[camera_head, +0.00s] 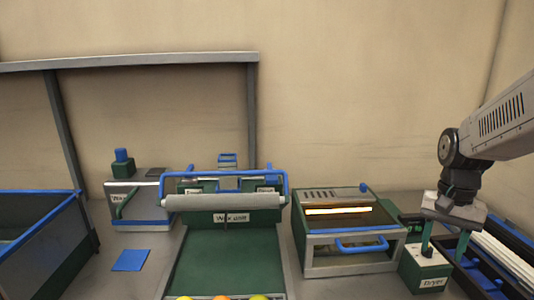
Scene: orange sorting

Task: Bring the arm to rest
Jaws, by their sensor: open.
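My gripper (445,246) is at the right side of the view, at the end of my arm that comes in from the right edge. It points down with its two fingers apart, and I see nothing held between them. It appears just above or in front of the small box labelled "Dryer" (432,284). I cannot tell whether the fingers touch that box.
A blue-rimmed bin (40,192) is at left, and a rail unit (505,255) at far right.

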